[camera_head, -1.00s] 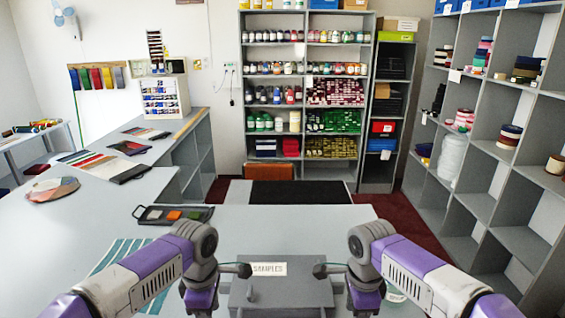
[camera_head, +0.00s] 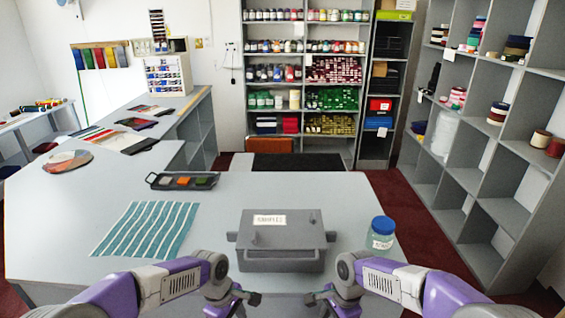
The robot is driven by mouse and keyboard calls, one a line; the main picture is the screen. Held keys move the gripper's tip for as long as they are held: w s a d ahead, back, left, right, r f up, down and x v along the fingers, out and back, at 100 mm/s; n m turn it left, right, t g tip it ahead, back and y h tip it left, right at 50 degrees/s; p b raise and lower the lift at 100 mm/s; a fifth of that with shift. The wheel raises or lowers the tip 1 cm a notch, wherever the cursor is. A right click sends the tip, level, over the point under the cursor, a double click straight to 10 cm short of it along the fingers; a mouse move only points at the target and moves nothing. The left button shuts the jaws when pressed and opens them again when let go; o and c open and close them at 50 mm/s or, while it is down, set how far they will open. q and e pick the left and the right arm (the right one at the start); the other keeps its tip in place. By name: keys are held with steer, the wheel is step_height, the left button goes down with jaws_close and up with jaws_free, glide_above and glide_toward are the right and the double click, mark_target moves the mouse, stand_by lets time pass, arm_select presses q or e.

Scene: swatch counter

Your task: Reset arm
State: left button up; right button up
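My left gripper (camera_head: 246,298) is at the bottom of the head view, left of centre, low over the counter's near part. My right gripper (camera_head: 317,299) mirrors it right of centre. Both are in front of the grey box labelled SAMPLES (camera_head: 283,240) and apart from it. I see nothing held in either one. Their fingers are small and dark, so I cannot tell whether they are open or shut. The box stands with its lid down and side handles showing.
A blue-lidded jar (camera_head: 381,234) stands right of the box. A striped teal cloth (camera_head: 148,229) lies flat to the left. A dark tray with coloured swatches (camera_head: 183,181) sits behind it. Shelves (camera_head: 495,150) stand to the right. The counter (camera_head: 290,188) behind the box is clear.

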arm_select(q)
steer(key=s+d+f+m+h, duration=0.1)
steer(key=s+d+f+m, duration=0.2)
steer(key=f, duration=0.6)
steer(key=s+f+m+h, duration=0.1)
steer(key=s+f+m, duration=0.25)
steer(key=f, duration=0.45)
arm_select(e)
steer(key=s+a+f+n+y, duration=0.1)
steer(key=s+f+n, duration=0.25)
steer(key=f, duration=0.55)
steer(key=s+a+f+n+y, duration=0.15)
steer(key=s+f, duration=0.25)
steer(key=f, duration=0.4)
arm_select(q)
steer(key=s+f+m+t, duration=0.1)
steer(key=s+f+m, duration=0.3)
steer(key=s+f, duration=0.4)
steer(key=s, duration=0.3)
steer(key=shift+s+a+f, duration=0.2)
steer(key=shift+f, duration=0.15)
arm_select(e)
steer(key=s+f+n+t, duration=0.1)
steer(key=s+f+n, duration=0.4)
steer(key=s+f, duration=0.3)
steer(key=shift+s+a+f, duration=0.2)
steer(key=shift+s+f, duration=0.1)
steer(key=shift+s, duration=0.95)
